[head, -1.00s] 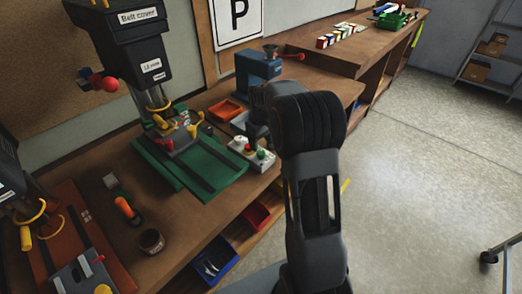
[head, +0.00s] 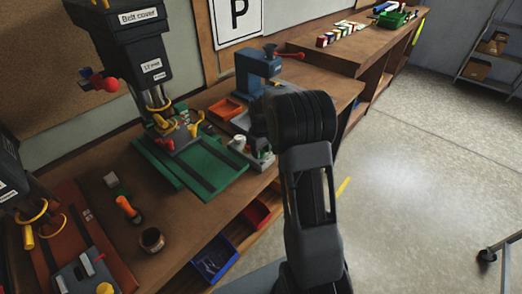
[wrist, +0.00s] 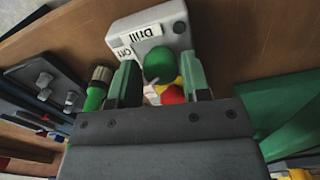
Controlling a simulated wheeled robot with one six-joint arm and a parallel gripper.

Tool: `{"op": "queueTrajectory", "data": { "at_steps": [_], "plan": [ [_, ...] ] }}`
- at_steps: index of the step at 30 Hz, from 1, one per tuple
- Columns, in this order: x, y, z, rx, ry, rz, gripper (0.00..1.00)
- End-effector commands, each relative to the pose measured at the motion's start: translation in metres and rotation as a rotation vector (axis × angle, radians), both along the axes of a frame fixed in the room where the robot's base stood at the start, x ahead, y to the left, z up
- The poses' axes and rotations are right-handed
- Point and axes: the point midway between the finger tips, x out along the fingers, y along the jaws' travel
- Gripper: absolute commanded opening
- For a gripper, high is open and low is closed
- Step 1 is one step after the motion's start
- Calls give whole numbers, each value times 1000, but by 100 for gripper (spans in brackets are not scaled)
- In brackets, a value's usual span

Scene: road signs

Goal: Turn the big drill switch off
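The switch box is a pale grey box (head: 263,163) beside the green-based big drill (head: 200,165) in the head view. In the wrist view the box (wrist: 176,14) has a label reading "Drill" and a smaller label that is hard to read. A green rounded button (wrist: 158,64) and a red button (wrist: 172,95) with some yellow around it show on it. My gripper (wrist: 158,80) is open, with its two greenish fingers on either side of the buttons. Whether they touch is unclear. In the head view my arm partly hides the box and buttons.
A smaller drill with a red base (head: 75,235) stands at the left. An orange-handled tool (head: 128,207) and a small round pot (head: 152,240) lie between the drills. An orange tray (head: 226,109) and a blue press (head: 256,70) stand behind the box. Open floor lies right.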

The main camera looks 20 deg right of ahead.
Motion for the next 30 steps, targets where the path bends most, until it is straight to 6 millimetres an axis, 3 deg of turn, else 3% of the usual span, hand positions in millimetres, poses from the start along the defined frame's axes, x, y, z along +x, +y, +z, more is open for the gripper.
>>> {"op": "queueTrajectory", "data": {
  "at_steps": [9, 20, 30],
  "plan": [
    [0, 0, 0, 0, 0, 0, 12],
    [0, 0, 0, -1, -1, -76, 12],
    [0, 0, -1, -1, -1, -360, 12]
  ]
}}
